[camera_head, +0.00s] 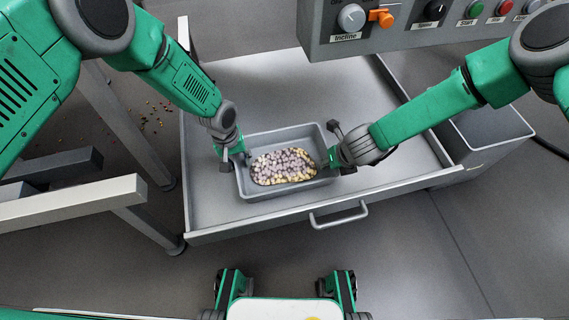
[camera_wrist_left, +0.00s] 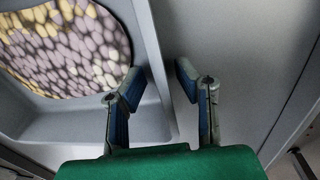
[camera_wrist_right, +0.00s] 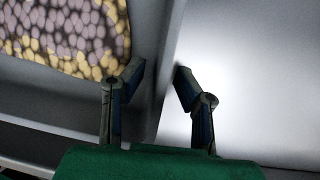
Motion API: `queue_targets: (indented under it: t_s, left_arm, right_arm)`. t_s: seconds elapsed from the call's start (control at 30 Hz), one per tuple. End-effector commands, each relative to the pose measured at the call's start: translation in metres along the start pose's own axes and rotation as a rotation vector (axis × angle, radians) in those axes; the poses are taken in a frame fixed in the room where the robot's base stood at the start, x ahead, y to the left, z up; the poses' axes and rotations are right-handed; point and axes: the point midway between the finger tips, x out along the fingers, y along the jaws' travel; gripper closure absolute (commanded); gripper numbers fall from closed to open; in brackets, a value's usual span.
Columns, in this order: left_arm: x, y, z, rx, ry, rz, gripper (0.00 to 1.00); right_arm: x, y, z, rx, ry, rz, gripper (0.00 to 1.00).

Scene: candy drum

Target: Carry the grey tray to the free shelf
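The grey tray (camera_head: 283,136) sits in the open grey drawer and holds a patch of yellow and pale purple candies (camera_head: 283,167). My left gripper (camera_head: 237,158) is at the tray's left wall. In the left wrist view its fingers stand apart on either side of the tray wall (camera_wrist_left: 152,60), with a visible gap. My right gripper (camera_head: 331,160) is at the tray's right wall. In the right wrist view its fingers straddle the wall (camera_wrist_right: 168,75), also with a gap. The free shelf cannot be made out.
The drawer (camera_head: 213,200) has bare floor around the tray and a handle (camera_head: 338,217) in front. A control panel (camera_head: 400,22) hangs above at the back. A grey bin (camera_head: 490,140) stands right. Metal frame legs (camera_head: 125,125) and spilled candies (camera_head: 152,120) are left.

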Motion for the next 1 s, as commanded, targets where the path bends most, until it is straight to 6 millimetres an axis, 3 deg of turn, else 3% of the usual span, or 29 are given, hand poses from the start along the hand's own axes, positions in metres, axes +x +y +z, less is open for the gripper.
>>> queue_targets:
  t_s: [0.13, 0.47, 0.53, 0.57, 1.0]
  left_arm:
    - [0.01, -0.0003, 0.0002, -0.001, 0.0, 0.0, 0.72]
    - [0.012, 0.0016, 0.0007, 0.0, 0.0, -0.003, 0.72]
    - [0.0121, 0.0012, 0.0006, 0.0, 0.0, -0.002, 0.96]
    - [0.012, 0.001, 0.0006, 0.0, 0.0, -0.002, 1.0]
    - [0.0095, 0.0008, 0.0002, -0.001, 0.001, -0.003, 1.0]
  right_arm:
    - [0.0098, 0.0003, 0.0003, -0.002, -0.001, 0.0, 0.72]
    - [0.0122, -0.0014, -0.0003, 0.001, -0.001, 0.004, 0.72]
    - [0.0121, -0.001, -0.0002, 0.0, -0.001, 0.003, 0.97]
    - [0.0121, -0.0009, -0.0002, 0.0, -0.001, 0.003, 1.0]
    - [0.0097, -0.0006, 0.0015, 0.0, -0.003, 0.002, 1.0]
